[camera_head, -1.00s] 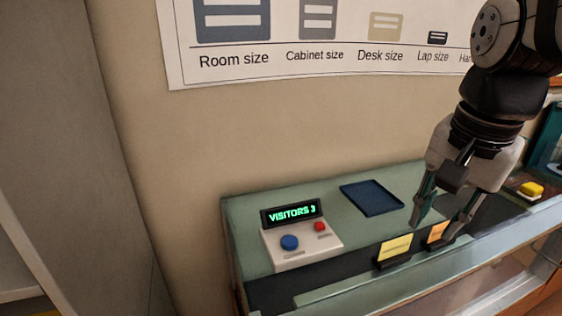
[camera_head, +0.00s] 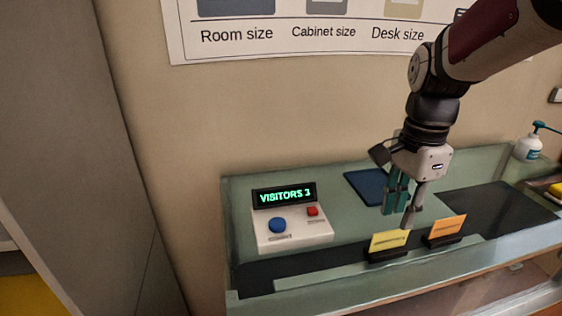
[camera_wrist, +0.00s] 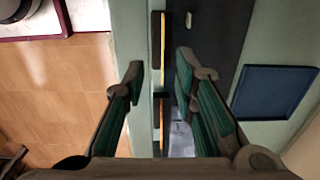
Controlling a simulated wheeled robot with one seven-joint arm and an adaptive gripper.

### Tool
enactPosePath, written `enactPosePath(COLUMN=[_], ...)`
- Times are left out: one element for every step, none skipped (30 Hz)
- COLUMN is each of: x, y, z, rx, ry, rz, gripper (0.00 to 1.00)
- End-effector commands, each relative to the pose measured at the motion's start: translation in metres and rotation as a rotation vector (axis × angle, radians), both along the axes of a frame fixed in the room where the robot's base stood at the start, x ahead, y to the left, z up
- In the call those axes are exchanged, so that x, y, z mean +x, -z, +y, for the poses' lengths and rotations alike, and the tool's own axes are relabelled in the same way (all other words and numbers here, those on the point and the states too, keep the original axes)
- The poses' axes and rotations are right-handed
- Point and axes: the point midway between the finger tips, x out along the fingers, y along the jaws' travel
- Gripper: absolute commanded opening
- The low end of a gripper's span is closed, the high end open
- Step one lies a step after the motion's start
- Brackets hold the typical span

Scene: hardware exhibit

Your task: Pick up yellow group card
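The yellow group card (camera_head: 388,241) stands upright in a dark holder (camera_head: 388,256) near the front edge of the counter. It is clear of my gripper. My gripper (camera_head: 398,219) points down just above it, with fingers apart and nothing held. In the wrist view, my gripper's fingertips (camera_wrist: 160,64) lie on either side of a thin upright yellow edge (camera_wrist: 162,42), apart from it. The orange card (camera_head: 446,227) stands in its own holder just right of the yellow one. It shows edge-on in the wrist view (camera_wrist: 165,125).
A white box with a blue button (camera_head: 277,225), a red button and a "VISITORS 3" display (camera_head: 284,195) sits to the left. A dark blue tray (camera_head: 366,187) lies behind my gripper. A pump bottle (camera_head: 527,148) stands at the far right. The wall is behind the counter.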

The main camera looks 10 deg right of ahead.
Motion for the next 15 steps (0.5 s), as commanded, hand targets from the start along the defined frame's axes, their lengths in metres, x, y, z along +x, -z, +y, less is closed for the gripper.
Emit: enactPosePath(x=[0.0,0.0,0.0,0.0,0.0,0.0,0.0,0.0,0.0,0.0,0.001,0.002,0.002,0.002,0.003], y=[0.006,0.008,0.011,0.012,0.013,0.015,0.018,0.02,0.025,0.03,0.034,0.041,0.045,0.049,0.054], z=[0.0,0.0,0.0,0.0,0.0,0.0,0.001,0.001,0.001,0.002,0.002,0.003,0.003,0.003,0.003], rx=[0.0,0.0,0.0,0.0,0.0,0.0,0.0,0.0,0.001,0.001,0.001,0.001,0.001,0.001,0.001], ry=[0.0,0.0,0.0,0.0,-0.001,-0.001,-0.001,-0.001,-0.002,-0.002,-0.002,-0.001,-0.001,-0.001,-0.001], rz=[0.001,0.001,0.0,-0.001,0.0,0.0,0.001,0.001,0.003,0.004,0.003,0.004,0.004,0.003,0.003], gripper=[0.26,0.26,0.26,0.26,0.26,0.26,0.26,0.26,0.26,0.26,0.26,0.26,0.26,0.26,0.26])
